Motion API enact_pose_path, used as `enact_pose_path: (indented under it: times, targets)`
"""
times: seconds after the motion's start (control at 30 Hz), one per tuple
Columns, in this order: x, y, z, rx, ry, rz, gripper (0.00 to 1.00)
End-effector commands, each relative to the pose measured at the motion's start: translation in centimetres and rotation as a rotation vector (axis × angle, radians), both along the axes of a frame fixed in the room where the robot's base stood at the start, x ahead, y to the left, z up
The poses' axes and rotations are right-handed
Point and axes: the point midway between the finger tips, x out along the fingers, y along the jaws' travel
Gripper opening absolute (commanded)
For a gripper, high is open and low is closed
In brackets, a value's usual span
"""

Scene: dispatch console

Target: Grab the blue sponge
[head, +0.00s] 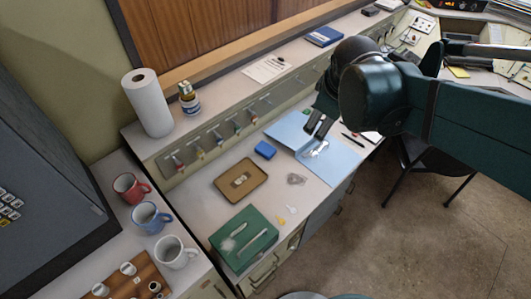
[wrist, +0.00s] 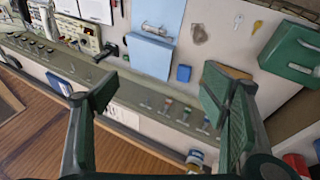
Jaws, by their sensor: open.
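The blue sponge (head: 265,149) is a small block lying on the grey worktop, between the brown tray and the light blue folder. In the wrist view the sponge (wrist: 183,73) shows between my fingers, nearer the right one, and still well beyond them. My gripper (head: 317,126) is open and empty. In the head view it appears over the blue folder, to the right of the sponge. In the wrist view my gripper (wrist: 163,88) has its two green-padded fingers spread wide. Nothing hides the sponge in either view.
A brown tray (head: 258,179) holds small items left of the sponge. The light blue folder (head: 342,163) bears a clear object. A green box (head: 223,243) stands in front. Hooks with coloured tags line the panel behind. Mugs (head: 176,252) and a paper roll (head: 147,103) stand left.

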Motion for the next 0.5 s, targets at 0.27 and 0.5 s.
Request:
enact_pose_path:
  times: [0.27, 0.5]
  targets:
    - [3.8, 2.6, -3.3, -0.128, 0.046, 0.216, 0.72]
    - [6.8, 4.9, -6.5, -0.236, 0.088, 0.406, 0.72]
